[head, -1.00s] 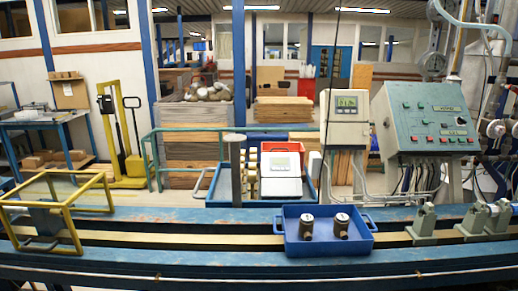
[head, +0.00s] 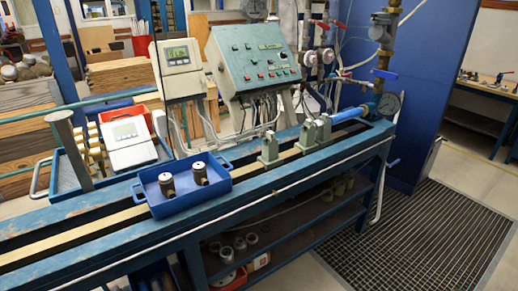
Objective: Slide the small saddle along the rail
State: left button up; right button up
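Grey-green saddles stand upright on the bench rail in the head view. One saddle (head: 269,149) stands apart on the left, just right of the blue tray. Another saddle (head: 307,136) and a third (head: 323,129) stand close together further right, near a blue cylinder (head: 349,115) at the rail's end. I cannot tell for sure which is the small one. Neither of my grippers is in view.
A blue tray (head: 190,202) with two brass-coloured meters (head: 166,185) (head: 199,173) sits across the rail. A control box (head: 254,60) and a display unit (head: 180,70) stand behind the bench (head: 225,211). Floor grating (head: 420,245) lies clear at the right.

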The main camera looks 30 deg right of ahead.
aim_at(270, 159)
jog(key=i+l+z, duration=0.45)
jog(key=i, duration=0.35)
jog(key=i+l+z, duration=0.2)
jog(key=i, duration=0.25)
